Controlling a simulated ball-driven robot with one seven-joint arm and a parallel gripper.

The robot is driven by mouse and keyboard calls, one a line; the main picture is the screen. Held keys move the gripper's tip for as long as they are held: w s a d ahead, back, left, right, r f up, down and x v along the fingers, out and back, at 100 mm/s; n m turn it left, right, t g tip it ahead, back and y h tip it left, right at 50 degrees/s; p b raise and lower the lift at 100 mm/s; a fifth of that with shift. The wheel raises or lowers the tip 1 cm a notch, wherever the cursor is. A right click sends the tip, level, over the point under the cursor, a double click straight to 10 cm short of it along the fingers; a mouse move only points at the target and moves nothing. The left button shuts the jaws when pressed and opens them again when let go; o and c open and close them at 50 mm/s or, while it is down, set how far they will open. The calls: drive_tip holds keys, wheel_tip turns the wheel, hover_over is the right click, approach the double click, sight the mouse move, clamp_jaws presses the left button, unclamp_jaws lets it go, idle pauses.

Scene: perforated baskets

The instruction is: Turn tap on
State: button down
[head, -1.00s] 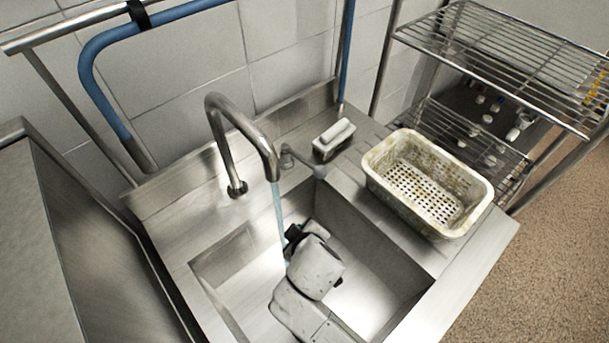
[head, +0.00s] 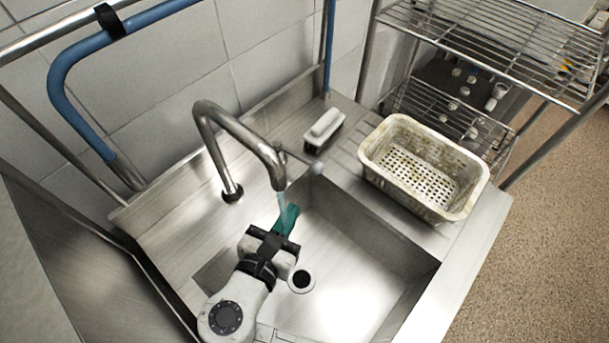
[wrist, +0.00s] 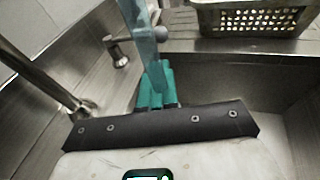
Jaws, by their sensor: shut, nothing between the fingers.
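The curved metal tap (head: 240,128) stands at the back of the steel sink; its pipe also shows at the left of the wrist view (wrist: 32,78). A pale blue water stream (head: 282,207) falls from its spout and crosses the wrist view (wrist: 143,35). The tap's small lever (head: 300,158) ends in a grey ball and sticks out to the right behind the spout; its ball shows in the wrist view (wrist: 160,33). My gripper (head: 289,216), with teal fingers, is shut and empty over the basin, at the stream, below and apart from the lever.
A white perforated basket (head: 375,160) stands on the counter right of the sink basin (head: 375,245). A white-handled brush (head: 323,130) lies behind the lever. A wire rack (head: 500,45) stands at the back right. A blue pipe (head: 75,95) runs along the left.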

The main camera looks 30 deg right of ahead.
sight(315, 172)
drive_tip(key=x, duration=0.5)
drive_tip(key=p+x, duration=0.1)
drive_tip(key=x, duration=0.3)
drive_tip(key=shift+w+d+r, duration=0.15)
drive_tip(key=shift+w+d, duration=0.1)
drive_tip(key=shift+d, duration=0.15)
drive_tip(key=shift+d+n, duration=0.15)
drive_tip(key=shift+n, duration=0.15)
